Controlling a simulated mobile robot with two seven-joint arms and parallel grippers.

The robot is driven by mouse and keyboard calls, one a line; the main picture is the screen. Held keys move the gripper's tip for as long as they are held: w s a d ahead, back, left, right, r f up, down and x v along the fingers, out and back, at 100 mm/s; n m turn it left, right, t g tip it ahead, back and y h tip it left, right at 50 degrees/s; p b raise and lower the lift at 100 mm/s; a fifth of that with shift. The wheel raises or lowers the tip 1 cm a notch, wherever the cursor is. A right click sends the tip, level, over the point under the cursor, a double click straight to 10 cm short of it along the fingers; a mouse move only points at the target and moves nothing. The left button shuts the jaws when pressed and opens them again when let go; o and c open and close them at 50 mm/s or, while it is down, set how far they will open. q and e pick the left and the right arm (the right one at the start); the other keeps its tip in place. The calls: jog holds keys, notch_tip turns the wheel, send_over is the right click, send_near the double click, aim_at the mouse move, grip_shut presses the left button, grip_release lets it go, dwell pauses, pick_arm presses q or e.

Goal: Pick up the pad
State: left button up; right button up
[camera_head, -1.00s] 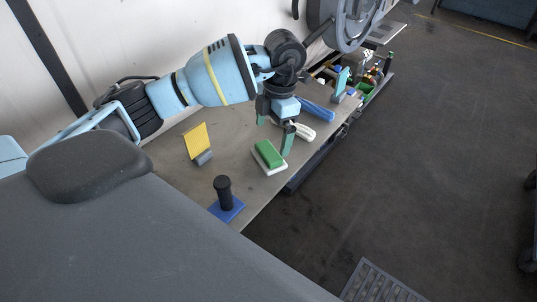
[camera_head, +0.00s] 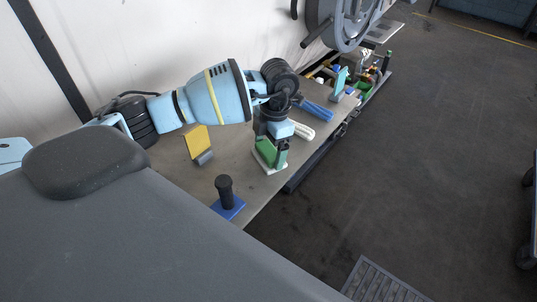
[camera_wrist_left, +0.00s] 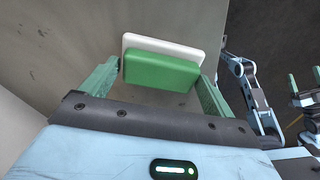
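The pad is a green block on a white base (camera_head: 268,152), lying on the bench near its front edge. In the left wrist view the pad (camera_wrist_left: 162,68) lies between the fingertips, with its green part nearer me. My left gripper (camera_head: 269,155) is directly above and around the pad, fingers pointing down. In the left wrist view the left gripper (camera_wrist_left: 158,88) is open, with a green finger on each side of the pad; I see no firm contact. My right gripper (camera_wrist_left: 305,82) shows at the right edge of the wrist view, its green fingers apart and empty.
On the bench (camera_head: 232,160) stand a yellow scraper-like piece (camera_head: 197,141) and a blue block with a black handle (camera_head: 226,195). A blue-handled tool (camera_head: 317,111) and a white tool (camera_head: 302,131) lie behind the gripper. Bottles and a crate stand at the far end.

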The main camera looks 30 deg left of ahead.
aim_at(268, 152)
pick_arm(q)
jog(key=c, duration=0.7)
jog(key=shift+o, duration=0.2)
jog(key=shift+r, duration=0.1)
jog(key=shift+r, duration=0.4)
jog(key=r, duration=0.2)
jog(key=shift+s+d+r, duration=0.2)
jog(key=shift+d+r, duration=0.05)
jog(key=shift+r, duration=0.1)
jog(key=s+d+r, duration=0.1)
jog(key=s+d, duration=0.9)
jog(key=s, duration=0.1)
jog(key=shift+d+r, duration=0.2)
jog(key=shift+d, duration=0.15)
jog(key=o, duration=0.5)
jog(key=shift+c, duration=0.2)
jog(key=c, duration=0.4)
